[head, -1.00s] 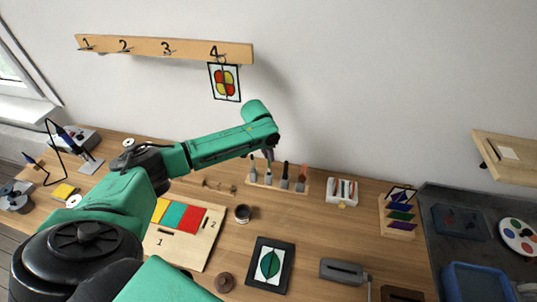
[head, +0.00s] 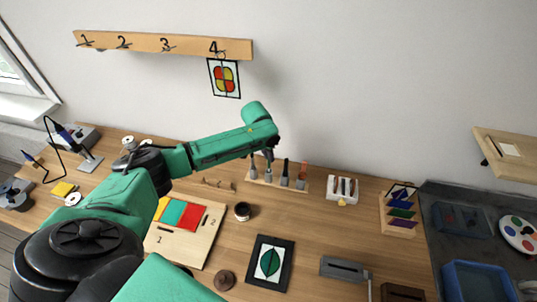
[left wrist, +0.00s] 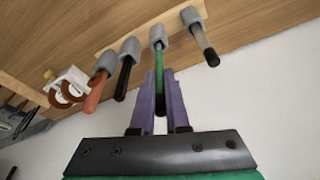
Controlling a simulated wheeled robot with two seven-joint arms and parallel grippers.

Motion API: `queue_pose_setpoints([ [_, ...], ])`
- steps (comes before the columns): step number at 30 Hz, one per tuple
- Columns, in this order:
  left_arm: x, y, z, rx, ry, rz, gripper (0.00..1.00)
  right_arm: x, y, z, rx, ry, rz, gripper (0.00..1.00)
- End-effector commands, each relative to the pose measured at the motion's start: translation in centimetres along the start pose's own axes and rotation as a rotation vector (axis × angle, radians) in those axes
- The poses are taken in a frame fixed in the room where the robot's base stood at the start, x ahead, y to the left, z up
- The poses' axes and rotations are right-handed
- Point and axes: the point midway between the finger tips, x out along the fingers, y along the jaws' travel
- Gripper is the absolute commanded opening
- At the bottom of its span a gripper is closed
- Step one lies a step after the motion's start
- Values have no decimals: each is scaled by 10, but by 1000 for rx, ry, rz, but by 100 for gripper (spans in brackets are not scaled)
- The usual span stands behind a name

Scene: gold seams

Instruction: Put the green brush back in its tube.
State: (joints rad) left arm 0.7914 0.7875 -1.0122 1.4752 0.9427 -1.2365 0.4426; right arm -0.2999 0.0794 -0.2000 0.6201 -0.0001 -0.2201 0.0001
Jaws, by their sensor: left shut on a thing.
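My left gripper (left wrist: 160,105) has purple fingers, shut on the green brush (left wrist: 160,66). The brush's green handle runs between the fingers to a dark end. Its other end meets the mouth of a grey tube (left wrist: 158,38) and looks to be inside it; I cannot tell how deep. The tube stands in the wooden rack (head: 260,181) at the back of the table. In the head view my left gripper (head: 269,155) is above the rack, small and partly hidden by its own arm. My right gripper is not in view.
Neighbouring tubes hold a black brush (left wrist: 124,78), an orange brush (left wrist: 95,95) and a dark-ended brush (left wrist: 209,53), close on both sides. A white holder (head: 343,189) stands right of the rack. The wall is close behind.

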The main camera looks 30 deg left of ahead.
Motion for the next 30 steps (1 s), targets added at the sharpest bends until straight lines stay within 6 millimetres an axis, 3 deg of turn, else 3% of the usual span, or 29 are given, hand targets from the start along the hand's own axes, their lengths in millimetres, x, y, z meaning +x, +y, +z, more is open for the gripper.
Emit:
queue_pose_setpoints([
  [30,18,0,5,0,0,0,0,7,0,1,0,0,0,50],
])
